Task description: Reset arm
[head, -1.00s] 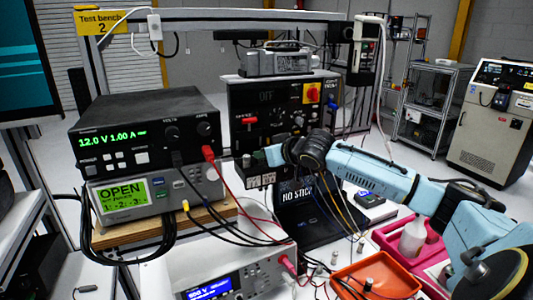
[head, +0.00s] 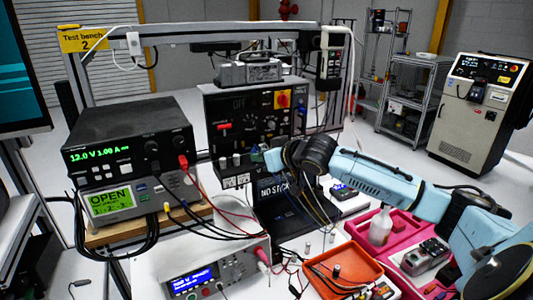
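My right arm (head: 385,182) comes in from the right, light blue with black joints, and reaches over the bench toward the control panel. Its far end (head: 272,160) is beside the panel's lower right; the fingertips are hidden or too small to make out. My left arm and gripper are not in view. The black control panel (head: 240,110) has a red switch and a red-and-yellow rotary switch (head: 283,100).
A white instrument (head: 210,270), an orange tray (head: 343,268) and a pink tray (head: 410,250) with a bottle (head: 380,226) occupy the front. Cables cross the middle.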

